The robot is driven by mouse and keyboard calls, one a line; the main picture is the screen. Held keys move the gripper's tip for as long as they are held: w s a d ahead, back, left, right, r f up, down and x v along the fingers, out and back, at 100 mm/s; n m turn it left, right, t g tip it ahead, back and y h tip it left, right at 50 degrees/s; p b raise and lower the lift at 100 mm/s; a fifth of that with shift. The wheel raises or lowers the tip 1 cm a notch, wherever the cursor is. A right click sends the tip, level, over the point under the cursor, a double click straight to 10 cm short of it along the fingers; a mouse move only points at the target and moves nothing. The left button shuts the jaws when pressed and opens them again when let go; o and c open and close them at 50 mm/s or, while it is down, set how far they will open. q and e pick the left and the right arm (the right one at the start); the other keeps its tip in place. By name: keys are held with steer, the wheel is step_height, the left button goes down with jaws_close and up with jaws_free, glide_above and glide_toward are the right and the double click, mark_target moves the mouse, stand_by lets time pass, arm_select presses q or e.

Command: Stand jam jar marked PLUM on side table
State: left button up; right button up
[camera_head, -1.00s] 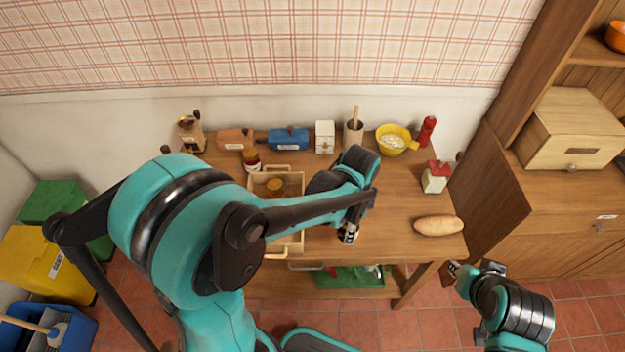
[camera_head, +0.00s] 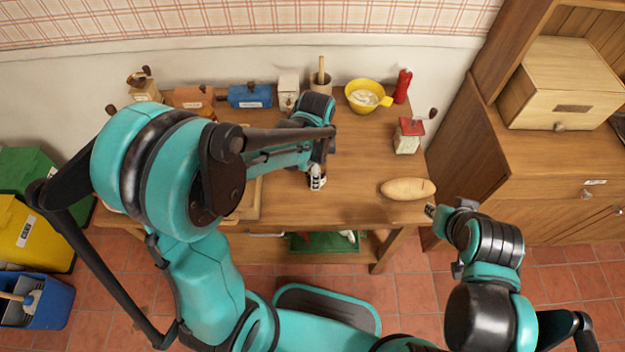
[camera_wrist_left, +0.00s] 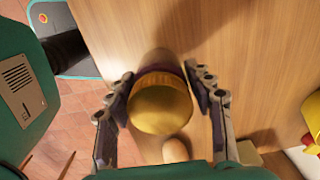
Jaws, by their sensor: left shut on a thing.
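My left gripper (camera_wrist_left: 165,105) is shut on a jar (camera_wrist_left: 162,105) with a gold lid, seen from above in the left wrist view. A dark purplish body shows behind the lid; no label can be read. In the head view my left gripper (camera_head: 317,180) is over the wooden table (camera_head: 350,205), left of the bread loaf, and the jar cannot be made out clearly. Whether the jar touches the wood I cannot tell. My right gripper (camera_head: 438,212) is beyond the table's front right corner; its jaws are too small to read.
A bread loaf (camera_head: 408,188) lies at the table's right. A red-topped box (camera_head: 408,136), yellow bowl (camera_head: 362,108), red mill (camera_head: 402,86) and blue canister (camera_head: 250,96) stand farther back. A tray (camera_head: 251,210) is mostly behind my left arm. A cabinet (camera_head: 545,170) stands right.

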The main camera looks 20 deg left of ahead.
arm_select(q)
steer(key=shift+w+a+f, duration=0.2)
steer(key=shift+a, duration=0.1)
steer(key=shift+f, duration=0.2)
steer(key=shift+f+b, duration=1)
steer(key=shift+f, duration=0.8)
steer(key=shift+f, duration=0.1)
steer(key=o, duration=1.4)
